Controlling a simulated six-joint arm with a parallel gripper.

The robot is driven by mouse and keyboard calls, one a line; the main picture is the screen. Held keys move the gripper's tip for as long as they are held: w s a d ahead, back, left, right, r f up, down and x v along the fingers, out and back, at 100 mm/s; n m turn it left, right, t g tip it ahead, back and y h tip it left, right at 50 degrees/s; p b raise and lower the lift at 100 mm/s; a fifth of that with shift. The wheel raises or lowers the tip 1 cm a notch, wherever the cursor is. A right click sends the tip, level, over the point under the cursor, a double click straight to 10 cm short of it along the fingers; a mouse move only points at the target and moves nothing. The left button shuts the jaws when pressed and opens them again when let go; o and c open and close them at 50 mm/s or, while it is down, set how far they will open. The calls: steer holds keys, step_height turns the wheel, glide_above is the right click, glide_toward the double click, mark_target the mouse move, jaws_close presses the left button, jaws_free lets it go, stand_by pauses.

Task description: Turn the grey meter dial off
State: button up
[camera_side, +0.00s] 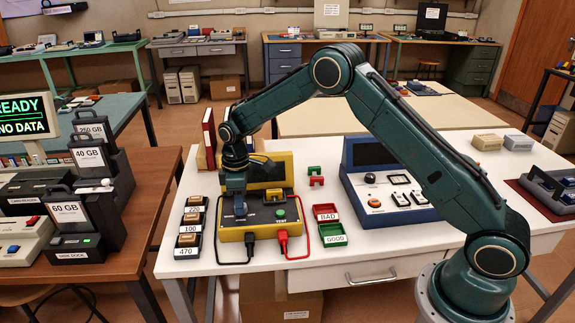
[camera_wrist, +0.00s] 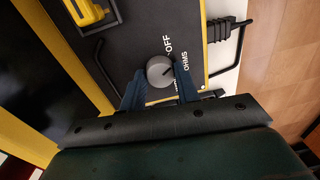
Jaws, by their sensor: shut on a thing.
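The yellow meter (camera_side: 230,233) with a black face stands on the white table. Its face also shows in the wrist view (camera_wrist: 132,40). The grey dial (camera_wrist: 158,68) sits on that face, with the labels OFF and OHMS printed beside it. My gripper (camera_wrist: 160,78) is shut on the dial, one blue finger on each side. In the side view my gripper (camera_side: 239,208) points down onto the left part of the meter and hides the dial. I cannot tell for certain which label the dial's mark faces.
Black and red leads (camera_side: 283,240) run from the meter's front. Labelled part bins (camera_side: 188,240) stand to its left. BAD and GOOD trays (camera_side: 332,240) and a blue instrument (camera_side: 385,190) stand to its right. A yellow handle (camera_wrist: 92,10) rises near the dial.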

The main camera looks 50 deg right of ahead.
steer(key=shift+w+a+r+n, duration=0.1)
steer(key=shift+n, duration=1.2)
steer(key=o, duration=1)
steer(key=shift+c, duration=0.2)
step_height(320, 180, up, 14)
steer(key=shift+w+d, duration=0.25)
steer(key=shift+w, duration=0.05)
